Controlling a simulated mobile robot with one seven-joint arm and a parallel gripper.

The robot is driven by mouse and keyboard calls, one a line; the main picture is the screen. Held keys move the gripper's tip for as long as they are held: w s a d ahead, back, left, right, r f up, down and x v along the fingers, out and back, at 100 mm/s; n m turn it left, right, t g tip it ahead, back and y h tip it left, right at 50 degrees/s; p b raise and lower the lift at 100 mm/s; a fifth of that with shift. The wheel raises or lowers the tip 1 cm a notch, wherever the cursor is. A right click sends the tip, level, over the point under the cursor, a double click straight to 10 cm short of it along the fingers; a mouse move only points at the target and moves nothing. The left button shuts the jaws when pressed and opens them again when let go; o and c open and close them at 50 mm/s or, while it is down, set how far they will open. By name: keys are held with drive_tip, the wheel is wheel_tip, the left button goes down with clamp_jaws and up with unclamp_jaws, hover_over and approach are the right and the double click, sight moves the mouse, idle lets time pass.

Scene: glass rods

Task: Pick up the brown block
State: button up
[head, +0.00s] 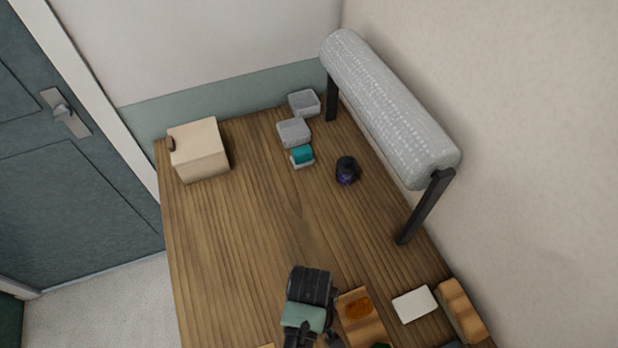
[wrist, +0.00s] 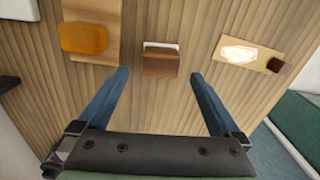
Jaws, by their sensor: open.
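In the wrist view a brown block (wrist: 160,64) with wood grain sits on the wooden table, on or against a small white piece (wrist: 161,45). My gripper (wrist: 160,77) is open, with its two blue fingers apart. The block shows between and just beyond the fingertips, nearly centred, with a gap on both sides. Nothing is held. I cannot tell how high the fingertips are above the table. In the head view my arm covers the bottom middle, and I cannot make out this block there.
Left of the block, an orange block (wrist: 84,39) lies on a wooden board (wrist: 104,14). To the right, another board (wrist: 228,62) carries a white patch and a small dark brown piece (wrist: 275,65). In the head view, the table's middle left (head: 235,235) is clear.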

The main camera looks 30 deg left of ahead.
drive_tip(key=shift+f+p, duration=0.55)
drive_tip(key=shift+f, duration=2.05)
drive_tip(key=c, duration=1.6)
